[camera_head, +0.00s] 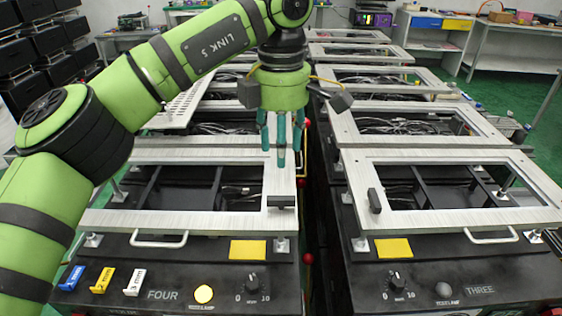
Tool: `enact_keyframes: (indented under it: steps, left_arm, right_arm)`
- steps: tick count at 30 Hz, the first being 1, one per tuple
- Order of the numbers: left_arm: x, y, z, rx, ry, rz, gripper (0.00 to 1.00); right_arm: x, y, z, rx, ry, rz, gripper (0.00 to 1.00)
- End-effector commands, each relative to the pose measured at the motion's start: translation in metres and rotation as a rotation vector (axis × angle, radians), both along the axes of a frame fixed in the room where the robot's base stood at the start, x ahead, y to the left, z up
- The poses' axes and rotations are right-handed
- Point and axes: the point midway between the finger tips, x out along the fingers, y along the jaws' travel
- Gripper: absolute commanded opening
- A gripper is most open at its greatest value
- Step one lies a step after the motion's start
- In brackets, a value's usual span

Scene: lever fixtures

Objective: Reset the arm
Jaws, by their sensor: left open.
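My left arm (205,50), green with black bands, reaches in from the left and bends down at the top middle. My left gripper (281,140) points downward with its teal fingers apart and nothing between them. In the picture it overlaps the right side of the silver frame on the fixture marked FOUR (163,295); its exact height above it is hard to tell. A black lever (282,201) sits crosswise on that frame's front right corner, below the fingers and apart from them. My right gripper is out of view.
The fixture marked THREE (480,290) stands to the right, its black lever (374,200) pointing lengthwise. FOUR's round lamp (204,294) glows yellow; THREE's lamp (443,289) is grey. A narrow gap separates the rows. More framed fixtures stand behind.

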Motion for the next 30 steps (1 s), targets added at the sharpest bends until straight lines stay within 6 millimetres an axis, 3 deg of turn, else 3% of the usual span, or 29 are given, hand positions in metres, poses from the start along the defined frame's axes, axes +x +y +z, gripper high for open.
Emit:
enact_keyframes:
  steps: [14,30]
  left_arm:
    - [0.000,0.000,0.011,-0.001,0.000,0.000,0.46]
    - [0.000,0.000,0.112,0.000,0.000,0.001,0.46]
  right_arm:
    - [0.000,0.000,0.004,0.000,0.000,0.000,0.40]
    - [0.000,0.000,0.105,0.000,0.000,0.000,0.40]
